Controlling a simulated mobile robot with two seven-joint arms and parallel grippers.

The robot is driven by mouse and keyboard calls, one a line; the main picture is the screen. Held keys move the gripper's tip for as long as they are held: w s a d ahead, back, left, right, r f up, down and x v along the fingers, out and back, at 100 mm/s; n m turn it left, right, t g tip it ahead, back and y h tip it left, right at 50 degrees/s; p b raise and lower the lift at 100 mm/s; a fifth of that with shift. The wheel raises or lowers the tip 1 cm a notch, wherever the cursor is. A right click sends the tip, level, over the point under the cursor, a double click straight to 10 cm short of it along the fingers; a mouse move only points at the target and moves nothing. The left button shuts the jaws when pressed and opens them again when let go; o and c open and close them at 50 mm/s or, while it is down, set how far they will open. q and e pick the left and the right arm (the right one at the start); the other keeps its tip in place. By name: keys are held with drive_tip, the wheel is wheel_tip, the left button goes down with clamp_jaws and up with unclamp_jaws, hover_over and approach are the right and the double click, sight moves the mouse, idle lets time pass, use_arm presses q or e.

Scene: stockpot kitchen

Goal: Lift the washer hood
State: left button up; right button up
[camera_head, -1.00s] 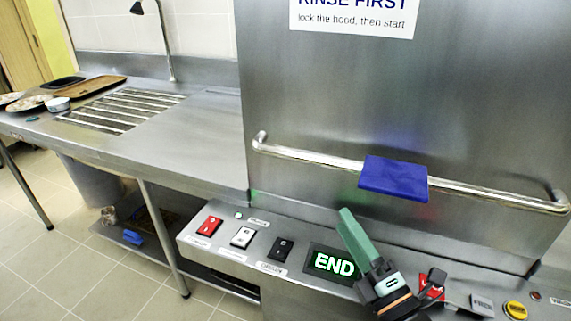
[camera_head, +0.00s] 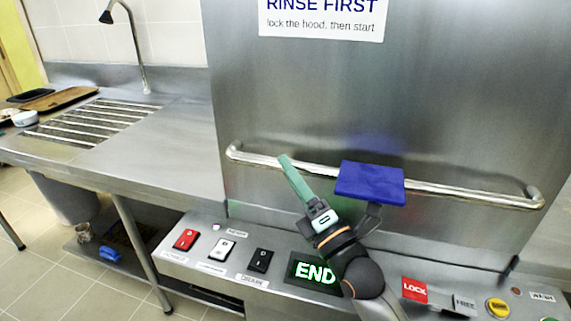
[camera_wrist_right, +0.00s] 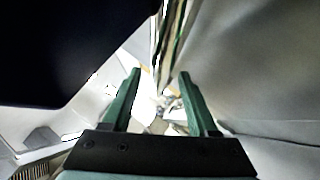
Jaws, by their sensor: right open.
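The washer hood (camera_head: 460,90) is a large brushed-steel panel, down behind the control panel. A shiny bar handle (camera_head: 460,188) runs across its lower front, with a blue pad (camera_head: 368,182) on it. My right gripper (camera_head: 287,166) reaches up from below, its green fingertips at the bar, left of the pad. In the head view the fingers overlap the bar; whether they touch it I cannot tell. In the right wrist view the two green fingers (camera_wrist_right: 158,78) are apart, with nothing clearly held. My left gripper is not in view.
A steel counter (camera_head: 165,150) with a tap (camera_head: 135,45) stands at left.

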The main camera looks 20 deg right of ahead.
drive_tip(key=shift+x, duration=1.1)
drive_tip(key=shift+c, duration=0.2)
clamp_jaws()
idle(0.5)
